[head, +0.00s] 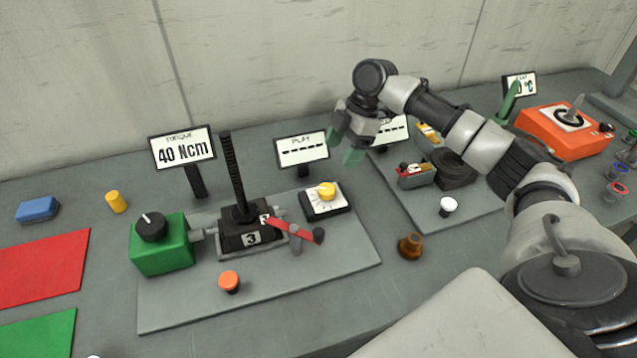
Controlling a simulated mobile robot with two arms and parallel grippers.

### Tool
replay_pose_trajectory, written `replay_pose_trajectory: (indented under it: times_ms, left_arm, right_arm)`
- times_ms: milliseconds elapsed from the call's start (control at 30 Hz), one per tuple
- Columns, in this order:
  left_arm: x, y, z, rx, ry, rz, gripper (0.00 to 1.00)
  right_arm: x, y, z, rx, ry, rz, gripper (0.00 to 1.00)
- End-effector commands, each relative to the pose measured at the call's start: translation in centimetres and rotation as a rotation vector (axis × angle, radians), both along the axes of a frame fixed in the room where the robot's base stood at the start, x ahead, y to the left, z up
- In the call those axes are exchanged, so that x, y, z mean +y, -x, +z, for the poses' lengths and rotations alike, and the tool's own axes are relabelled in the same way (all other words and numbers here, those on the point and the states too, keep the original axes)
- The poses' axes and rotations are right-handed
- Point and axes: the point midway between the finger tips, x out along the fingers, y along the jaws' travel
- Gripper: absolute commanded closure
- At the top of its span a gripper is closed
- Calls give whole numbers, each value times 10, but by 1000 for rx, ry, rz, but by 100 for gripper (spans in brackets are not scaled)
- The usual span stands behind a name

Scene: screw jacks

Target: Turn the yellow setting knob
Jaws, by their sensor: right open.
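The yellow setting knob (327,190) sits on a small box with a white dial face (323,205) and dark sides, on the grey base plate (190,307). The plate also carries a black screw jack (243,233) with an upright threaded rod and a red lever (292,228). My right gripper (347,155) is open and empty. It appears above and to the right of the knob, apart from it, with green fingertips pointing down. My left gripper is not in view.
A green box with a black knob (161,243) stands left of the jack. An orange button (229,281) is in front. Signs reading "40 Ncm" (182,148) and "PLAY" (302,149) stand behind. A brown part (410,245) stands right of the plate.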

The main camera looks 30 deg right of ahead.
Motion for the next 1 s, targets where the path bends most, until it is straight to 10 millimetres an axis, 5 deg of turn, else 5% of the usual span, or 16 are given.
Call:
replay_pose_trajectory:
  times_ms: [333,600,1000]
  left_arm:
    - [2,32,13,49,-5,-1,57]
    - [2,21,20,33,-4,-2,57]
    - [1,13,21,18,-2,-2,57]
  right_arm:
    - [24,0,-53,6,-1,1,31]
    - [38,-2,-88,4,0,2,31]
    - [40,-2,-96,2,1,1,32]
